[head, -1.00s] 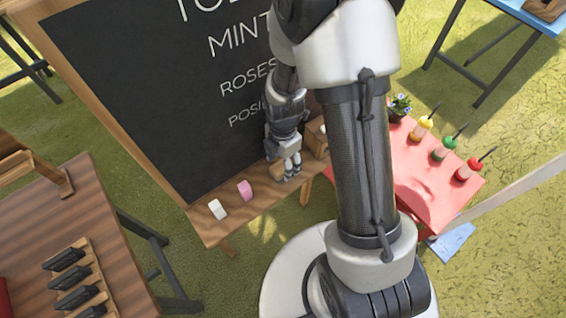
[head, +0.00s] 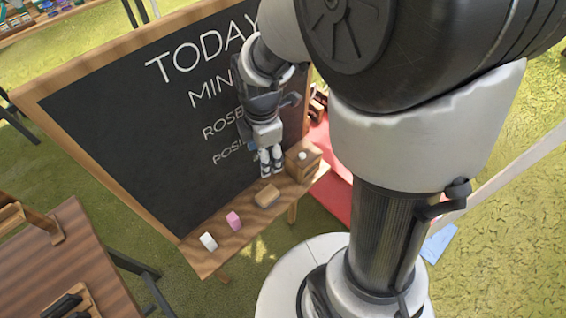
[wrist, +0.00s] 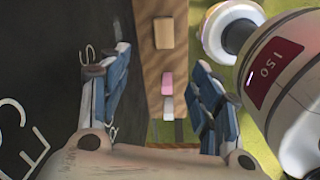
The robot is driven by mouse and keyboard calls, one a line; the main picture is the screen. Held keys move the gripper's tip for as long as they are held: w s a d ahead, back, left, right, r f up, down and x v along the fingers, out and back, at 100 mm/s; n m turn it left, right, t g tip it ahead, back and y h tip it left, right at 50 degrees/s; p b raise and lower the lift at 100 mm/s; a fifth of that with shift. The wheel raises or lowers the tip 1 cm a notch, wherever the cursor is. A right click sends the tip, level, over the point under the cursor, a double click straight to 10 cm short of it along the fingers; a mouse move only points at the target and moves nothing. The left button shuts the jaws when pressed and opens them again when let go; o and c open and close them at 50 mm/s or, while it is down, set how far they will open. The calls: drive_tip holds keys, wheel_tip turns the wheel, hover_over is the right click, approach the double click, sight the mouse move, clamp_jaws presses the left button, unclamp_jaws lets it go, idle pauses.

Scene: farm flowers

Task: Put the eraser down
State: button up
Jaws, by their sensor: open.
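The wood-coloured eraser (head: 267,195) lies on the wooden ledge (head: 231,240) under the chalkboard. It also shows near the top of the wrist view (wrist: 163,33), lying on the ledge ahead of the fingers. My gripper (head: 271,164) is open and empty, above the ledge and apart from the eraser, close to the board face. In the wrist view my spread fingers (wrist: 150,85) show nothing held between them.
A pink block (head: 233,221) and a white block (head: 208,241) sit left of the eraser on the ledge. A wooden box (head: 303,160) stands to its right. The chalkboard (head: 130,130) rises behind. A brown table (head: 68,262) is at lower left.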

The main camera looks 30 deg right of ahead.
drive_tip(key=s+r+m+t, duration=0.3)
drive_tip(key=s+r+m, duration=1.1)
drive_tip(key=m, duration=0.4)
drive_tip(key=shift+s+a+r+t, duration=0.15)
drive_tip(key=shift+s+r+t, duration=0.25)
drive_tip(key=shift+r, duration=0.15)
drive_tip(key=shift+o, duration=0.3)
drive_tip(key=shift+w, duration=0.1)
